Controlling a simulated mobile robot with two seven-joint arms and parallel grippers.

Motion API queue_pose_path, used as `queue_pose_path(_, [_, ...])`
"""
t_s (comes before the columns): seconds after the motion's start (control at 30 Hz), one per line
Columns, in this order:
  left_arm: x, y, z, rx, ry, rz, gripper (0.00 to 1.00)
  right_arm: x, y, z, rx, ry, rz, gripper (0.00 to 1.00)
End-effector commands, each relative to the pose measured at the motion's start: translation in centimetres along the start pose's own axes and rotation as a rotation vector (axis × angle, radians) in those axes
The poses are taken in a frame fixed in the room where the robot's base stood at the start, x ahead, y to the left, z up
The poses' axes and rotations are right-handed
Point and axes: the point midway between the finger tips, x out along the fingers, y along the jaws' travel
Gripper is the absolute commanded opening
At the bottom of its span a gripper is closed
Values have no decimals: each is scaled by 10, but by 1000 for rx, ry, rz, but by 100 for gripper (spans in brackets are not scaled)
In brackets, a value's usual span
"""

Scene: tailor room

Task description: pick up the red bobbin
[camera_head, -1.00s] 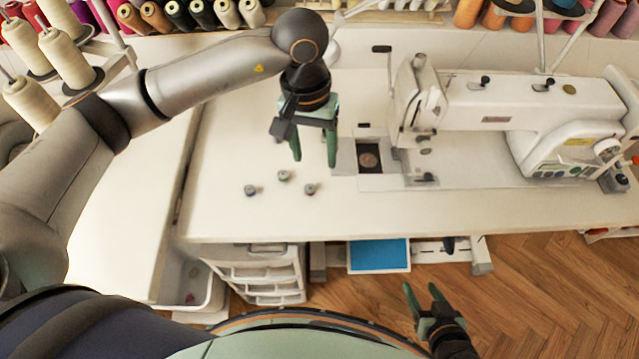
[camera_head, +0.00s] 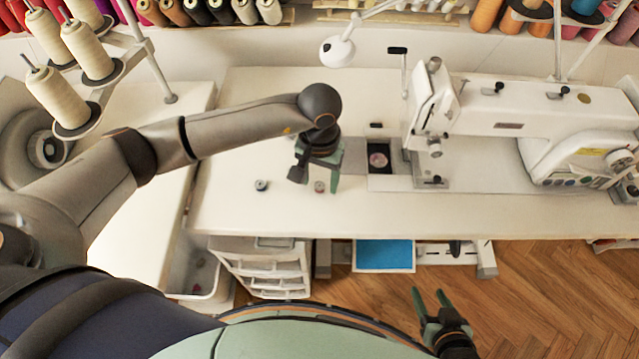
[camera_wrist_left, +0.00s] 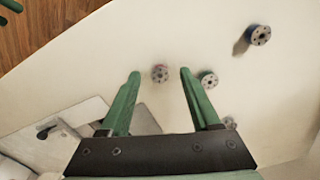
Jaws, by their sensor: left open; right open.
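A small bobbin with a reddish rim and grey face, the red bobbin (camera_head: 319,187), lies on the white table. In the left wrist view, the red bobbin (camera_wrist_left: 160,73) shows between the fingertips, and I cannot tell their height above it. My left gripper (camera_head: 318,179) is open and empty, pointing down over the table at this bobbin. My left gripper (camera_wrist_left: 159,74) has green fingers, one either side of the bobbin. My right gripper (camera_head: 428,293) is open and empty, low in front of the table.
A blue bobbin (camera_head: 261,185) lies to the left; it also shows in the left wrist view (camera_wrist_left: 258,35). Another bobbin (camera_wrist_left: 208,79) lies close outside one finger, and one more (camera_wrist_left: 229,122) is partly hidden. A sewing machine (camera_head: 510,110) stands to the right.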

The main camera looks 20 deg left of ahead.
Motion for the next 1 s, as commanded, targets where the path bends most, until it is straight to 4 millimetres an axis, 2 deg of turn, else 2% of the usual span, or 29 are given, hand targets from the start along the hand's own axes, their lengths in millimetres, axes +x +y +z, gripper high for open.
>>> queue_pose_path(0.1, [7, 0, 0, 0, 0, 1, 64, 0, 0, 2, 0, -4, 1, 57])
queue_pose_path(0.3, [8, 0, 0, 0, 1, 1, 64, 1, 0, 2, 0, -3, 1, 57])
queue_pose_path(0.87, [7, 0, 0, 0, 1, 1, 2, 0, -1, -6, -1, 15, -1, 57])
queue_pose_path(1.0, [7, 0, 0, -1, 1, 1, 0, 0, -1, -6, -1, 15, -2, 57])
